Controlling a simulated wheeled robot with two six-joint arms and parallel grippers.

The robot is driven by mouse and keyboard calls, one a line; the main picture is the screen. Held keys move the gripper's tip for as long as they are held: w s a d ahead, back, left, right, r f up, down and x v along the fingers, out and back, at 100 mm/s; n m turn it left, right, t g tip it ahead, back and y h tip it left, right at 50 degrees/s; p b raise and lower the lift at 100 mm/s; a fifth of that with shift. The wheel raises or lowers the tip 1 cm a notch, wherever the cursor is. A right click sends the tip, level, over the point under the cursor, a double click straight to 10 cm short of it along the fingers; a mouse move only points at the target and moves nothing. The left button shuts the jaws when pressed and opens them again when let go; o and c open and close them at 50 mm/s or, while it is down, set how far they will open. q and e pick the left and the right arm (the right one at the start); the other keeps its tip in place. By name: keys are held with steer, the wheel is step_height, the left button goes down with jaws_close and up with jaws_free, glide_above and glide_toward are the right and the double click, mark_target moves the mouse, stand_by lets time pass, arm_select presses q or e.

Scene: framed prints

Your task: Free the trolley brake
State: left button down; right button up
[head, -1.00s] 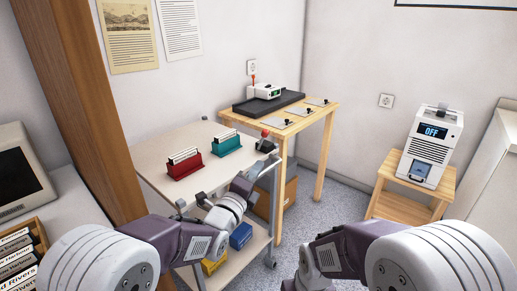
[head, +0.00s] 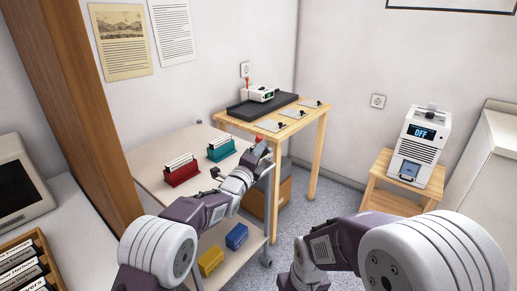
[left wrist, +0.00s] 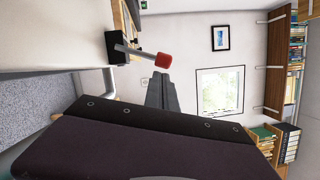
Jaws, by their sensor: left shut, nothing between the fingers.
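The trolley (head: 196,143) stands against the wall, with a pale top and a lower shelf. Its brake lever has a red knob (head: 259,139) at the top's right end, partly hidden by my left gripper (head: 256,153). In the left wrist view the red knob (left wrist: 164,60) sits on a metal rod from a black base (left wrist: 115,48). The shut, empty left gripper (left wrist: 160,88) shows there just below the knob, close to it; I cannot tell if they touch. My right arm shows at the lower right, but its gripper is not visible.
On the trolley top stand a red rack (head: 182,177) and a green rack (head: 221,153) with prints. Yellow (head: 210,260) and blue (head: 237,236) boxes lie on its lower shelf. A wooden table (head: 297,126) adjoins behind. A white device (head: 424,147) stands on a stool at right.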

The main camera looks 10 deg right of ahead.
arm_select(q)
steer(key=shift+w+r, duration=0.15)
steer(key=shift+w, duration=0.25)
steer(key=shift+a+r, duration=0.1)
